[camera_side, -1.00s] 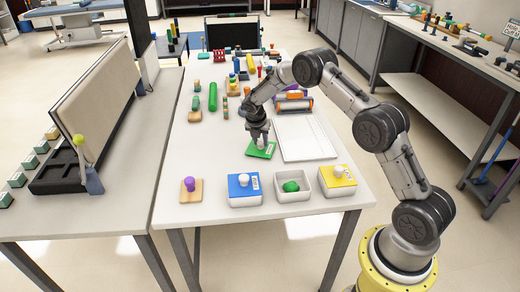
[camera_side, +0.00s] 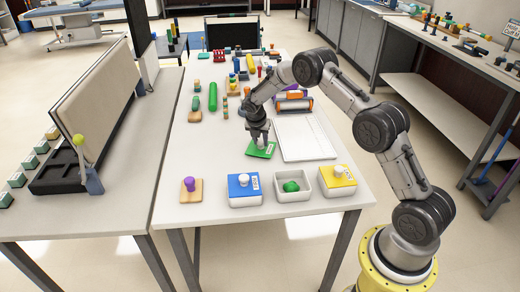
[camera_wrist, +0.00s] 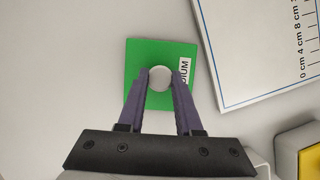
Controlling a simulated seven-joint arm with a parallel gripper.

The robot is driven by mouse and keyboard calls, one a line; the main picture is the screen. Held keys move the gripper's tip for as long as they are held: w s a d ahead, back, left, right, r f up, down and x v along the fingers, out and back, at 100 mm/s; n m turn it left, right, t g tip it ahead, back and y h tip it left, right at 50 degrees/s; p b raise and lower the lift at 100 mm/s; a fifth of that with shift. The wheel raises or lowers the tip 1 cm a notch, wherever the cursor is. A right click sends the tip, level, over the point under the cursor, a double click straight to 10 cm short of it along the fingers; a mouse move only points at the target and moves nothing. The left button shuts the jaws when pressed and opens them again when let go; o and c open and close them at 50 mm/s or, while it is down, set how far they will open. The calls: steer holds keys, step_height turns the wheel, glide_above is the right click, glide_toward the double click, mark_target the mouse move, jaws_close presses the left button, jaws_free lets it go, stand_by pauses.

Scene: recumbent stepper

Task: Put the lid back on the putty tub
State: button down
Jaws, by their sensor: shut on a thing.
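The green lid (camera_side: 260,150) lies on or just above the white table, left of the white measuring board; the height is hard to tell. In the wrist view the lid (camera_wrist: 133,58) is a green square with a round white knob (camera_wrist: 160,77) and a label reading in part "DIUM". My gripper (camera_side: 260,139) is over the lid with its fingers shut on the knob; it also shows in the wrist view (camera_wrist: 160,80). The open white putty tub (camera_side: 293,196), with green putty (camera_side: 291,186) inside, stands near the table's front edge, between two lidded tubs.
A blue-lidded tub (camera_side: 244,189) stands left of the open tub and a yellow-lidded tub (camera_side: 338,180) right of it, close by. A purple knob on a wooden base (camera_side: 190,189) is further left. The measuring board (camera_side: 304,139) is beside the lid. Table between lid and tubs is clear.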

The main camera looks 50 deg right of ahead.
steer(key=shift+r, duration=0.6)
steer(key=shift+r, duration=0.35)
steer(key=shift+r, duration=0.2)
steer(key=shift+r, duration=2.35)
